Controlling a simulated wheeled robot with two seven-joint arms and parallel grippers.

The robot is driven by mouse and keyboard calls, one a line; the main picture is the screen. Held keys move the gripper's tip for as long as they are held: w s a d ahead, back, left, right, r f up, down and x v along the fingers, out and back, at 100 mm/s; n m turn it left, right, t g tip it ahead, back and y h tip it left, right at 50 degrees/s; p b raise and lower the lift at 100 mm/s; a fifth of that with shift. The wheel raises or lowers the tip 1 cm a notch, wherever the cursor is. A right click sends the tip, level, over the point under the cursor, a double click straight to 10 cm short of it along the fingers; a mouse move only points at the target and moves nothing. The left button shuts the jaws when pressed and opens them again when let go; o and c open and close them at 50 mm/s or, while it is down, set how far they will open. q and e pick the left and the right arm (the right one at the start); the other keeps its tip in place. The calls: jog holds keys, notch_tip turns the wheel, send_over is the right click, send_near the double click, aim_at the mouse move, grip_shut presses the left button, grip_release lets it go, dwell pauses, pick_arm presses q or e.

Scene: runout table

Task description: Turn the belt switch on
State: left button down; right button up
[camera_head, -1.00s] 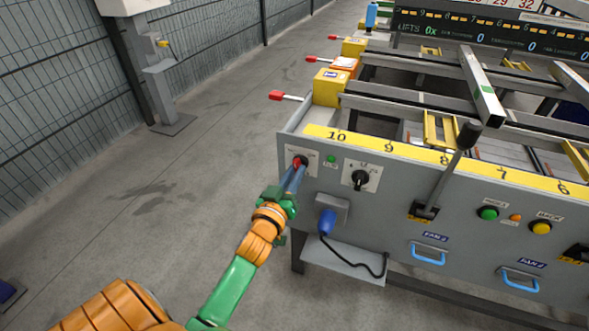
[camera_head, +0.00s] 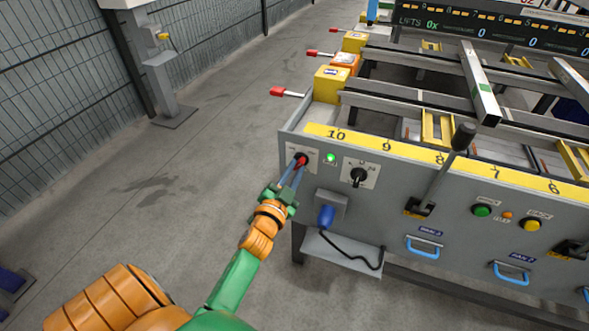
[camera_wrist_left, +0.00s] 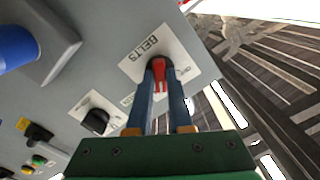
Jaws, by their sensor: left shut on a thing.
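The belt switch is a red handle (camera_head: 301,161) on a white plate (camera_head: 310,153) at the left end of the grey panel. In the left wrist view the plate reads BELTS (camera_wrist_left: 145,48), and the red handle (camera_wrist_left: 160,73) lies between my blue-grey fingers. My left gripper (camera_head: 298,167) is shut on this handle; it also shows in the left wrist view (camera_wrist_left: 165,82). A green lamp (camera_head: 330,158) just right of the plate glows brightly. The fingers partly hide the handle. My right gripper is in neither view.
A black rotary knob (camera_head: 359,177) sits right of the lamp. A blue plug (camera_head: 326,216) with a black cable is below. A tall black-knobbed lever (camera_head: 440,180) stands farther right.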

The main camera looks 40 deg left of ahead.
pick_arm(q)
jog(key=shift+m, duration=1)
jog(key=c, duration=0.8)
grip_release()
jog(key=v, duration=0.7)
